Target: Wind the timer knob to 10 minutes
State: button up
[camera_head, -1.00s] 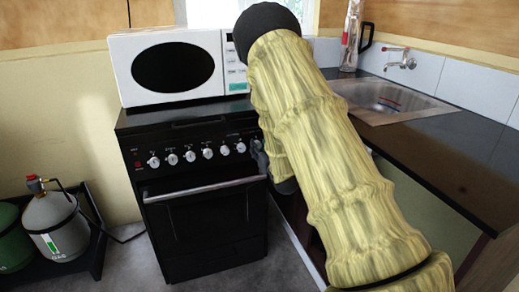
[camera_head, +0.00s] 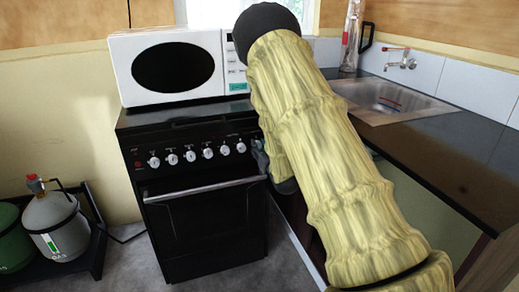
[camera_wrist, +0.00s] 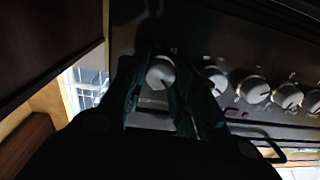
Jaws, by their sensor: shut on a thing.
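My gripper (camera_wrist: 158,90) is shut on a pale round knob (camera_wrist: 160,72) on the black oven panel, with one finger on each side of it in the wrist view. This knob stands at the end of the row. In the head view my gripper (camera_head: 259,156) is at the right end of the panel, mostly behind my arm, and the held knob is hidden there. The knob's pointer and any minute marks are too dark and small to read.
Several other pale knobs (camera_head: 207,153) line the black oven (camera_head: 208,225) beside the held one. An oven handle (camera_head: 205,188) runs below. A white microwave (camera_head: 170,68) stands on top. The dark worktop (camera_head: 460,150) with a sink (camera_head: 385,100) is at right. Gas bottles (camera_head: 55,228) stand at left.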

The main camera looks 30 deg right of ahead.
dwell(0.8)
jog(key=o, duration=1)
jog(key=shift+o, duration=0.2)
jog(key=s+a, duration=0.2)
jog(key=s, duration=0.9)
jog(key=shift+s, duration=0.4)
jog(key=shift+a, duration=0.1)
